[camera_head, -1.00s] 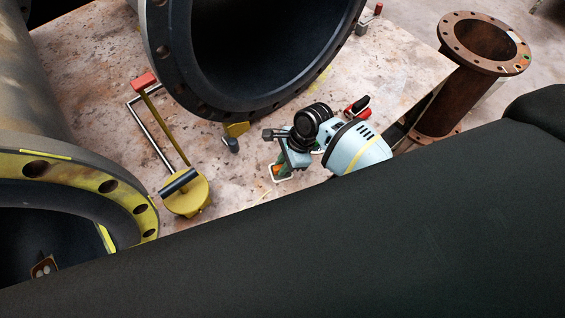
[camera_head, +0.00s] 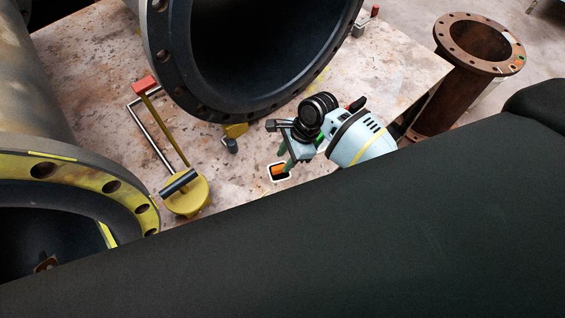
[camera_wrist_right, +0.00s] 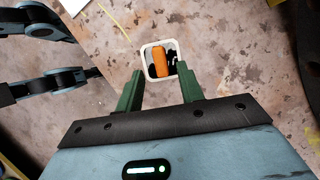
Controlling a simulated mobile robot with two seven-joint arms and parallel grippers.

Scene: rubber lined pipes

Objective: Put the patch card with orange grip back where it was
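The patch card with its orange grip (camera_head: 279,170) lies on the stained tabletop, in front of the large pipe. It shows dark with a white square border around it; I cannot tell whether the border belongs to the card or the table. The orange grip also shows in the right wrist view (camera_wrist_right: 159,62), just past the green fingertips. My right gripper (camera_head: 287,158) is just above and beside the card. In the wrist view its two green fingers (camera_wrist_right: 160,80) stand apart with nothing clamped between them. My left gripper is not in the head view.
A large dark-lined pipe (camera_head: 180,85) stands behind the card. A yellow tool with a dark handle (camera_head: 187,194) lies to the left, near a yellow-faced flange (camera_head: 95,175). A rusty flanged pipe (camera_head: 450,85) stands at the right. Bare tabletop surrounds the card.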

